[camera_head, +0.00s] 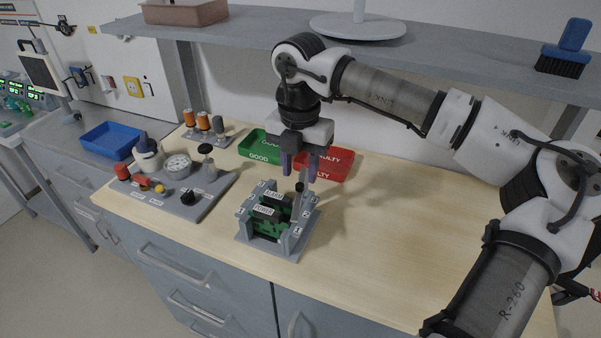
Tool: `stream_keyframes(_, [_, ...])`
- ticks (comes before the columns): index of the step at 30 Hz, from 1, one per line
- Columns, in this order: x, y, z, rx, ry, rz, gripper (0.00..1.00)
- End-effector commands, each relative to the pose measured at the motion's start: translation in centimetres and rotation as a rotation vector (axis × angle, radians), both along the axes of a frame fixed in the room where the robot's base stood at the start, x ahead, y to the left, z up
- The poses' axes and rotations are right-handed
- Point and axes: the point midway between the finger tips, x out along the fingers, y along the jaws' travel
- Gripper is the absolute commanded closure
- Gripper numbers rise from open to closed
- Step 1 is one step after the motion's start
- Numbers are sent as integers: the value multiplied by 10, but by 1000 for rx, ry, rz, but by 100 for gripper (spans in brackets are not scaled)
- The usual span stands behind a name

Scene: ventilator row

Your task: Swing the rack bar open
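The grey rack (290,247) stands on the wooden bench top, in the middle of the view. It holds green boards with black modules, labelled ALARM and POWER (264,211). A grey bar (298,206) with a black knob (300,187) rises at the rack's right side; I cannot tell its exact angle or where it hinges. My gripper (300,170) points down just above the knob. Its two purple fingers are apart, with nothing visible between them. The knob looks slightly below the fingertips; contact cannot be made out.
A green GOOD tray (262,153) and a red FAULTY tray (338,168) lie behind my gripper. A grey board with parts (207,200) and a blue bin (108,140) are at left. A shelf (240,32) runs above. The bench right of the rack is clear.

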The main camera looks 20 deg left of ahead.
Motion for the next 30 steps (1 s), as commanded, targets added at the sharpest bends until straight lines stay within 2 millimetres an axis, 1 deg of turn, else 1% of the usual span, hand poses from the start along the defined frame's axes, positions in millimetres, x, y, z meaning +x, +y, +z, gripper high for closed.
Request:
stream_keyframes(3, [0, 0, -15, 1, 2, 1, 62])
stream_keyframes(6, [0, 0, -25, 1, 2, 1, 62])
stream_keyframes(10, [0, 1, -30, 3, 0, 1, 62])
stream_keyframes(16, [0, 1, -31, 3, 0, 2, 62])
stream_keyframes(17, [0, 1, -31, 3, 0, 2, 64])
stream_keyframes(25, [0, 1, -31, 3, 0, 2, 99])
stream_keyframes(30, [0, 1, -31, 3, 0, 2, 100])
